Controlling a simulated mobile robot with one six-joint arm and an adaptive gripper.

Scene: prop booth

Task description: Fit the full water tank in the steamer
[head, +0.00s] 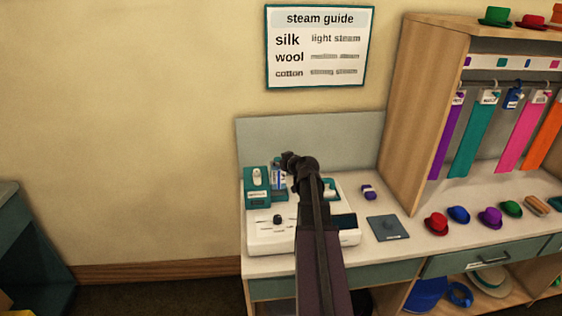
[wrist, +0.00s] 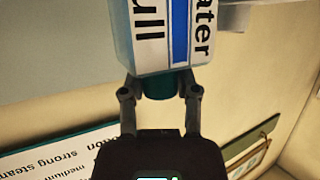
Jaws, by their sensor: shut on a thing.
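My gripper (wrist: 160,90) is shut on the teal cap of the full water tank (wrist: 150,35), a pale block with a blue stripe and the words "full" and "water". In the head view, a small part of the tank (head: 278,181) shows beside my dark arm, over the back of the steamer. The steamer (head: 268,238) is a white base with a black knob and teal parts, at the left of the counter. My arm hides its middle and much of the tank, so I cannot tell whether the tank touches it.
A teal block with a pale top (head: 257,184) stands at the steamer's back left. Right of it are a small purple item (head: 369,192), a dark flat plate (head: 387,228) and several small hats (head: 436,223). A wooden rack (head: 412,110) rises at right. A steam guide (head: 319,47) hangs above.

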